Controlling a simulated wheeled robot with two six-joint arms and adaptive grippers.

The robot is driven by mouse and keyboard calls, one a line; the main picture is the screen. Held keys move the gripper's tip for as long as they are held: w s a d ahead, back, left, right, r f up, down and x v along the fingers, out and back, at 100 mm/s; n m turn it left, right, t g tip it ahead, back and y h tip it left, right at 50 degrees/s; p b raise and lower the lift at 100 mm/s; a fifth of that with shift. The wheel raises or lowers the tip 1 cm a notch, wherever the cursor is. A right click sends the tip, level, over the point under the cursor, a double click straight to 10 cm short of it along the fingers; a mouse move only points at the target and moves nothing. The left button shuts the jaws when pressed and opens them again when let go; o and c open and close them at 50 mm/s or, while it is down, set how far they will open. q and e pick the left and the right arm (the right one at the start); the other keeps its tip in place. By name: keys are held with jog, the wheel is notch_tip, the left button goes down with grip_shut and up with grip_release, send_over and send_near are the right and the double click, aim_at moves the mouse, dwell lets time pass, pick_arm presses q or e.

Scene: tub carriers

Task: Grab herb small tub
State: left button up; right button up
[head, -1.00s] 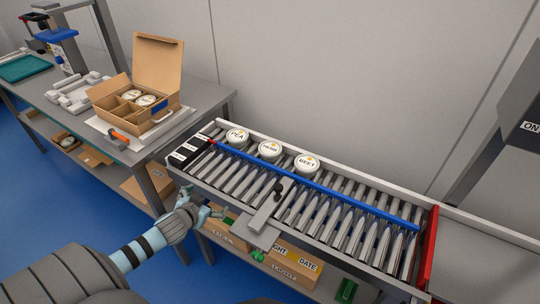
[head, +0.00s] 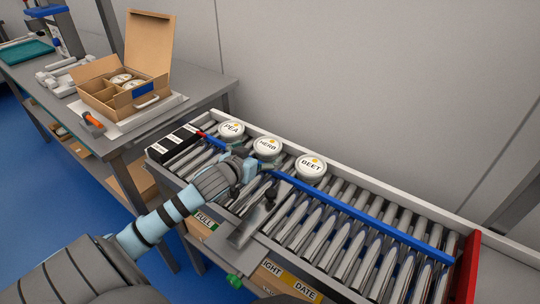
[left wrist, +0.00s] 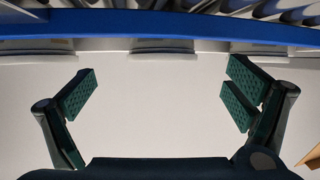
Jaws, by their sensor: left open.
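The herb small tub (head: 267,147) is a round white tub with a labelled lid. It stands on the roller conveyor behind the blue rail, between the pea tub (head: 231,130) and the beet tub (head: 311,166). My left gripper (head: 258,160) is open and empty, at the blue rail just in front of the herb tub; its hand hides part of the rail and rollers. I cannot tell whether it touches the tub. In the left wrist view its two fingers (left wrist: 160,92) are wide apart over a pale surface. My right gripper is not in view.
The blue rail (head: 364,224) runs along the conveyor, with a pale wall behind the tubs. A red end plate (head: 467,270) closes the right end. An open cardboard carton (head: 124,98) with tubs inside stands on the side table at left. Labelled boxes (head: 290,281) sit below the conveyor.

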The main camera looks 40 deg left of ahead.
aim_at(266, 147)
pick_arm(q)
jog(key=b+x, duration=0.1)
jog(key=x, duration=0.4)
jog(key=b+x, duration=0.1)
jog(key=x, duration=0.2)
jog(key=shift+w+a+r+b, duration=0.2)
jog(key=shift+b, duration=0.1)
jog(key=c, duration=1.4)
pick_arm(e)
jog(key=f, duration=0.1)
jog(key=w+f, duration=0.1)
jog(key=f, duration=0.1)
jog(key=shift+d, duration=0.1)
